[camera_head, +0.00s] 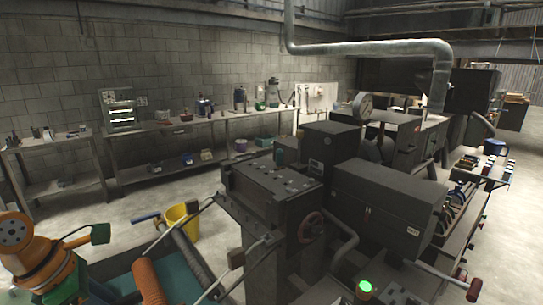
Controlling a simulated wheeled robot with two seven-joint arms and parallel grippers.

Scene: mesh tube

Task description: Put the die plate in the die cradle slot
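I cannot pick out the die plate for certain in the head view. The die cradle slot is not clear either. A dark boxy machine (265,190) with small fittings on its flat top stands in the middle, with a red handwheel (311,226) on its front. Neither of my grippers can be made out. An orange jointed part (35,255) fills the lower left corner, and I cannot tell whether it is mine.
A yellow bucket (181,223) stands on the floor left of the machine. Workbenches (165,131) with tools line the back wall. A lit green button (365,287) is at the front. A rack of coloured items (462,195) is at right. Open floor lies by the benches.

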